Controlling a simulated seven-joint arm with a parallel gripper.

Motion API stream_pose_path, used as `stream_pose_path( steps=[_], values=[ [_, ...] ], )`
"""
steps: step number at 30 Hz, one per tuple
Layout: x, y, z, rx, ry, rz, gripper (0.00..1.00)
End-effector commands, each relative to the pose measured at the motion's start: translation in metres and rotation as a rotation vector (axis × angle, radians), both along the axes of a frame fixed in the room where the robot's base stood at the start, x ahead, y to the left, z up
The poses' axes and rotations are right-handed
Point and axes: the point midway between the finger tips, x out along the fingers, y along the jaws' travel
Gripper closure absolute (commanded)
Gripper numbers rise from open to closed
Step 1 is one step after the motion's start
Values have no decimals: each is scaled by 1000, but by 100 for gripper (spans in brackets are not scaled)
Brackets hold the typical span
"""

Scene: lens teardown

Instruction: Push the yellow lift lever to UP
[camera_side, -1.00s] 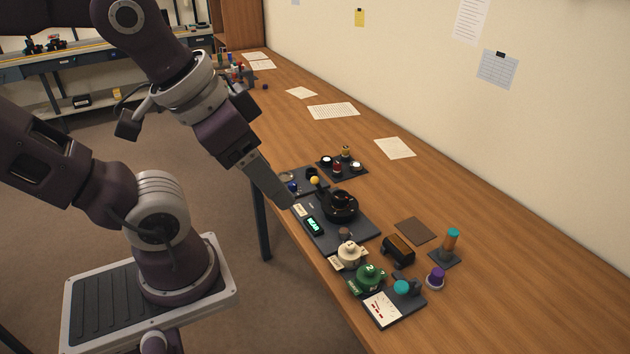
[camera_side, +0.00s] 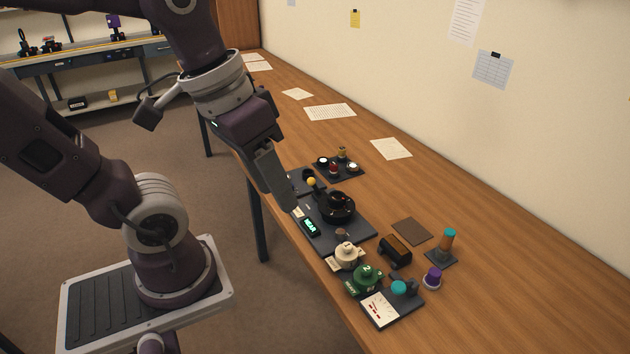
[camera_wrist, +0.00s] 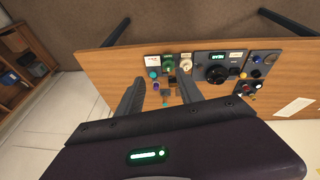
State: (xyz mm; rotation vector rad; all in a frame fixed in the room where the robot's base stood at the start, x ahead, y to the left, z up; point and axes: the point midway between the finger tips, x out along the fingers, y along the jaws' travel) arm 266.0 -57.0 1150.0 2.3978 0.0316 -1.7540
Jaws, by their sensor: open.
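The yellow ball knob (camera_side: 311,181) of the lift lever sits at the far left side of the black round lens stage (camera_side: 338,205). In the wrist view the yellow knob (camera_wrist: 257,72) is small, right of the black stage (camera_wrist: 216,74). My gripper (camera_side: 291,209) points down over the table's front edge, in front of the stage and left of the knob. I see no contact with the lever. In the wrist view my gripper (camera_wrist: 161,75) has its two fingers apart with nothing held between them.
A green display (camera_side: 311,227) sits on the stage's base near my fingers. The table toward the wall is mostly clear.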

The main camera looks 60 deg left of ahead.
Motion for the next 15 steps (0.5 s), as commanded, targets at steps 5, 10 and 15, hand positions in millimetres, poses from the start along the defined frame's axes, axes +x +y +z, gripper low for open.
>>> stream_pose_path(
  steps=[5,10,15],
  values=[
    [53,-13,-15,-433,421,336,56],
    [142,23,-34,-977,684,712,56],
    [218,134,-96,-1574,728,1110,56]
  ],
)
